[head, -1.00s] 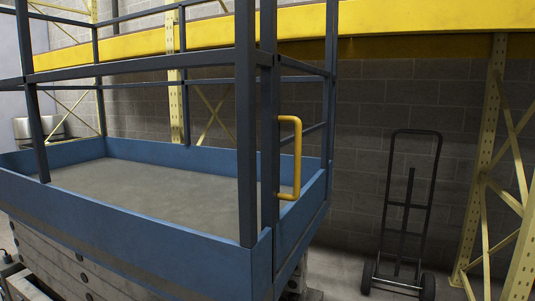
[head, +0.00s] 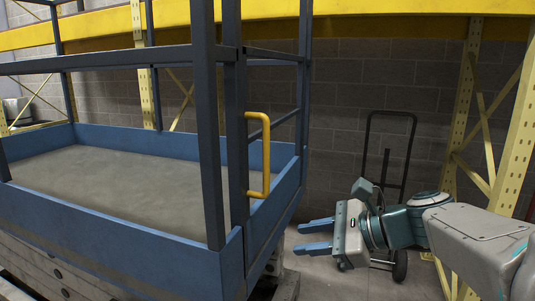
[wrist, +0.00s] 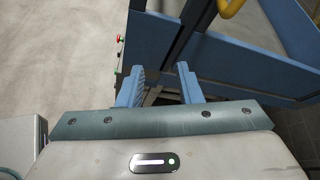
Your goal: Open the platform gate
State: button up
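The platform gate (head: 238,150) is the blue-grey framed end of the lift platform, and it looks shut. Its yellow handle (head: 266,155) stands upright on the gate's side; part of it also shows at the top of the wrist view (wrist: 230,8). My gripper (head: 316,238) is to the right of the platform, lower than the handle and apart from it. Its two blue fingers point left towards the platform, spread with a gap between them and nothing held. In the wrist view the fingers (wrist: 160,88) are apart, with the blue platform side beyond them.
The blue platform wall (head: 120,235) and its rails fill the left. A black hand truck (head: 388,150) stands behind my arm against the block wall. Yellow rack uprights (head: 465,110) stand at the right. Bare floor (wrist: 60,60) shows left in the wrist view.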

jog(key=w+d+r+m+t+y+p, duration=0.1)
jog(key=w+d+r+m+t+y, duration=0.15)
jog(key=r, duration=0.35)
jog(key=w+d+r+m+t+y, duration=0.1)
jog(key=w+r+m, duration=0.2)
jog(key=r, duration=0.3)
jog(key=p, duration=0.3)
send_over(266, 190)
jog(key=shift+w, duration=0.4)
grip_shut()
